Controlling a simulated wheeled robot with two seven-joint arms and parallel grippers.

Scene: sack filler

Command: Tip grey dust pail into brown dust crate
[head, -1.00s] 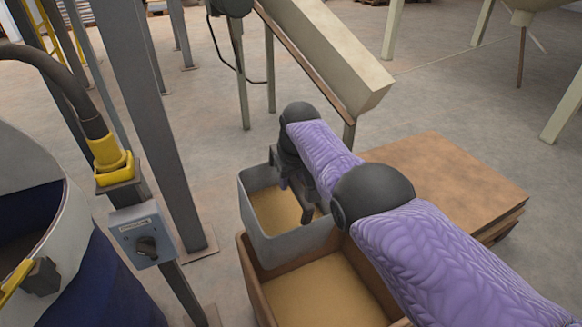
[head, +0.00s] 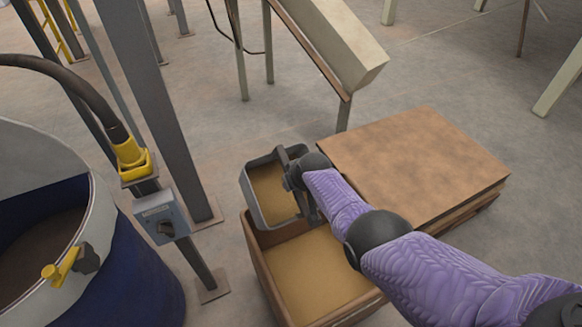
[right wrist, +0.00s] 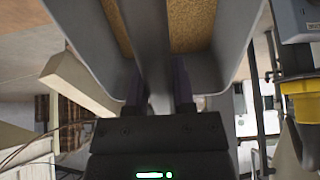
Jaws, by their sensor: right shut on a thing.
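The grey dust pail (head: 254,205) holds tan dust and is at the far end of the brown dust crate (head: 262,276) in the head view. Its near edge overlaps the crate's far rim; I cannot tell whether they touch. The pail looks slightly tilted. The open crate also has tan dust in it. My right gripper (head: 303,190) is shut on the pail at its right side. In the right wrist view the fingers (right wrist: 158,88) close around a grey bar of the pail (right wrist: 216,30), with dust on both sides. My left gripper is not in view.
A low stack of brown boards (head: 410,160) stands right of the crate. A blue drum with a pale rim (head: 130,270), a switch box on a post (head: 161,217) and a grey column (head: 155,110) stand left. A sloping chute (head: 335,45) is behind.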

